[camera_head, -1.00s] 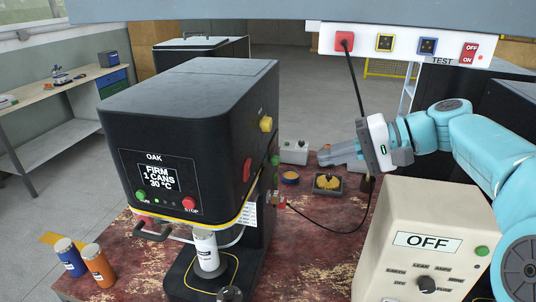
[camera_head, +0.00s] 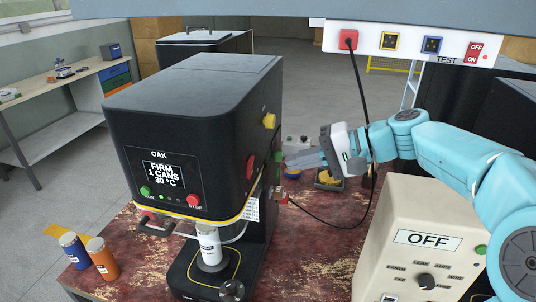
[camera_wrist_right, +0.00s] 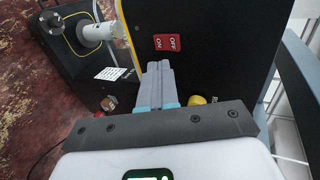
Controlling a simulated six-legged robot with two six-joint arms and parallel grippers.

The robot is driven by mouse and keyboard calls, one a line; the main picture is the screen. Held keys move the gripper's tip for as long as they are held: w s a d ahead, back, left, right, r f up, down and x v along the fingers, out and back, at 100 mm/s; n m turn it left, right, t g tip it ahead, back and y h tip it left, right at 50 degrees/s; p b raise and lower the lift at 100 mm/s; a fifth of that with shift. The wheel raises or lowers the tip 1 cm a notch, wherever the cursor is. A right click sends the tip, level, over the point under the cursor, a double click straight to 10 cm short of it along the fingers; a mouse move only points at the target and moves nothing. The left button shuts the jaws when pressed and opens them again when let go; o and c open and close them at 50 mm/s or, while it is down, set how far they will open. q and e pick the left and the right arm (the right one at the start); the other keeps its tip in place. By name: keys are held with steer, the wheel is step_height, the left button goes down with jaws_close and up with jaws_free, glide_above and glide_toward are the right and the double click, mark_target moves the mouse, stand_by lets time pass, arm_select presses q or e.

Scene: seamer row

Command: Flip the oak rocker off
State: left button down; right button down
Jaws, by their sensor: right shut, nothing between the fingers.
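The oak seamer (camera_head: 190,110) is a black machine labelled OAK, with a lit display reading FIRM, 1 CANS, 30 °C. Its red rocker (camera_head: 250,167) sits on the right side face, seen edge-on from the head. In the right wrist view the rocker (camera_wrist_right: 167,42) shows OFF and ON lettering; I cannot tell which half is pressed in. My right gripper (camera_head: 290,162) is shut and empty beside that face, and it also shows in the wrist view (camera_wrist_right: 158,68). Its tips point toward the rocker; any contact is unclear. My left gripper is not in view.
A yellow knob (camera_head: 269,120) sticks out above the rocker. A cream box reading OFF (camera_head: 420,235) stands front right. Blue (camera_head: 73,248) and orange (camera_head: 102,257) cans stand front left.

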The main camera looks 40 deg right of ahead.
mark_target(252, 159)
steer(key=w+a, duration=0.1)
steer(key=w+a+p, duration=0.1)
steer(key=w, duration=0.1)
steer(key=w+a+p, duration=0.1)
steer(key=a, duration=0.1)
steer(key=shift+w+f, duration=0.3)
steer(key=shift+w, duration=0.1)
steer(key=shift+a, duration=0.2)
steer(key=shift+w+d, duration=0.1)
steer(key=shift+w, duration=0.05)
steer(key=shift+w+a+b, duration=0.3)
steer(key=shift+a, duration=0.05)
steer(key=shift+r, duration=0.15)
steer(key=shift+d+r, duration=0.1)
steer(key=shift+s+r+p, duration=0.1)
steer(key=shift+r+p, duration=0.6)
steer(key=shift+r, duration=0.05)
